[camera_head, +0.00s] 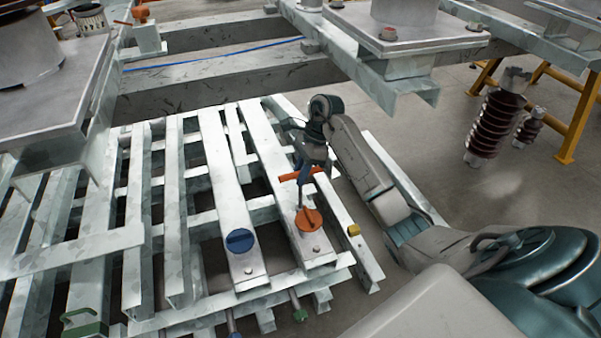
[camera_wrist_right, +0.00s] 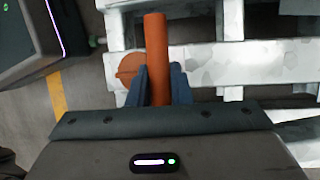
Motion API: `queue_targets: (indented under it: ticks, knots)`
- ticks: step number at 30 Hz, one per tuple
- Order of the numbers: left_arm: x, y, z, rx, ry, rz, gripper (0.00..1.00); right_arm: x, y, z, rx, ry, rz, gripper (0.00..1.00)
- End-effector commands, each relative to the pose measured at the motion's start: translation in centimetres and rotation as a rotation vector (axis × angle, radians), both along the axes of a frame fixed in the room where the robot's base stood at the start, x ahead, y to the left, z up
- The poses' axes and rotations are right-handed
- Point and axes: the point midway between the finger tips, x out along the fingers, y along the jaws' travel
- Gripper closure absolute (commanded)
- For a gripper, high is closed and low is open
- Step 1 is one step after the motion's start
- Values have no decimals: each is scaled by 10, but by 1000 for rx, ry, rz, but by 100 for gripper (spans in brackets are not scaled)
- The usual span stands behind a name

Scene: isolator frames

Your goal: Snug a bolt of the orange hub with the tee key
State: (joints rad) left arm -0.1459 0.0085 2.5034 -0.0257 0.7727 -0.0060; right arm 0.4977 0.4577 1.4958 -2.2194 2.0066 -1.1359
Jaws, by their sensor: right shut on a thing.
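The orange hub (camera_head: 309,220) sits near the front end of a pale metal beam. In the right wrist view the orange hub (camera_wrist_right: 129,66) is partly hidden behind the fingers and the tee key's handle. My right gripper (camera_head: 304,172) is above the hub, shut on the orange handle of the tee key (camera_head: 288,177). The handle (camera_wrist_right: 156,45) stands out between the blue fingers (camera_wrist_right: 158,85) in the right wrist view. The key's shaft points down toward the hub; I cannot tell whether its tip is seated on a bolt. My left gripper is not in view.
A blue hub (camera_head: 240,240) is on the beam to the left. A small yellow piece (camera_head: 353,230) is on the beam to the right. A green handle (camera_head: 84,326) is at the lower left. Slatted metal beams have open gaps between them. A brown insulator (camera_head: 496,120) stands at the right.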

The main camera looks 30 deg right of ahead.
Motion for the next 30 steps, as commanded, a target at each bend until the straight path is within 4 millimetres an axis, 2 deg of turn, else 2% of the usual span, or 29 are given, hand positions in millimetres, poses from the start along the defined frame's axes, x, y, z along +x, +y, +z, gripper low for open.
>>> queue_targets:
  ticks: [12, 28, 30]
  knots:
    - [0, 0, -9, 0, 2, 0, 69, 0, 0, -10, 0, 0, 0, 100]
    - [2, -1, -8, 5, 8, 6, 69, 0, 0, -9, 0, 0, 0, 100]
    - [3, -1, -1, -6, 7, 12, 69, -1, 0, -8, -1, 0, -30, 100]
